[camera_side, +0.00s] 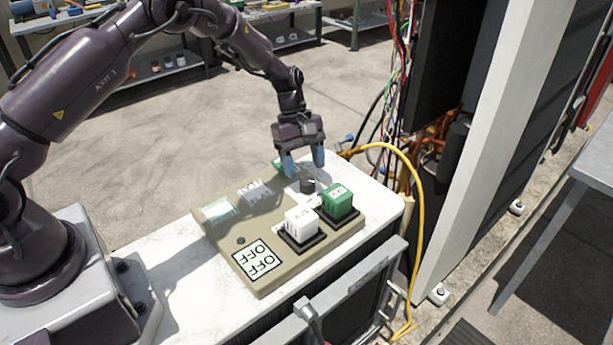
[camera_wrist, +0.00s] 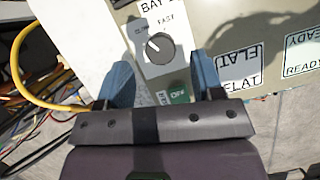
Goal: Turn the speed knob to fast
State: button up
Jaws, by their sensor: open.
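The speed knob (camera_side: 308,185) is a dark round knob near the far end of the beige panel (camera_side: 213,238). In the wrist view the knob (camera_wrist: 160,48) sits on a white plate, with FAST printed above it and a fainter word, seemingly SLOW, at its upper left. Its white pointer line points to the upper left, toward the fainter word. My gripper (camera_side: 305,167) is open above the knob with its blue fingers pointing down. In the wrist view my gripper (camera_wrist: 160,66) has one finger on each side of the knob, with no contact visible.
A white block (camera_side: 301,222) and a green block (camera_side: 338,200) stand on black bases beside the knob. An OFF label (camera_side: 257,261) lies at the panel's near end. A yellow cable (camera_side: 417,190) arcs past the bench's right end. A green part (camera_wrist: 179,94) shows between my fingers.

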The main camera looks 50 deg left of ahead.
aim_at(308, 179)
jog(key=shift+x, duration=1.75)
jog(key=c, duration=0.9)
jog(key=shift+a+m, duration=0.1)
jog(key=shift+m, duration=0.2)
jog(key=m+g, duration=0.1)
jog(key=m, duration=0.1)
jog(key=m+g+y, duration=0.1)
jog(key=m, duration=0.2)
jog(key=shift+w, duration=0.1)
jog(key=m+y, duration=0.1)
jog(key=m, duration=0.2)
jog(key=m+g+y, duration=0.1)
jog(key=m, duration=0.2)
jog(key=shift+r, duration=0.1)
jog(key=shift+m, duration=0.3)
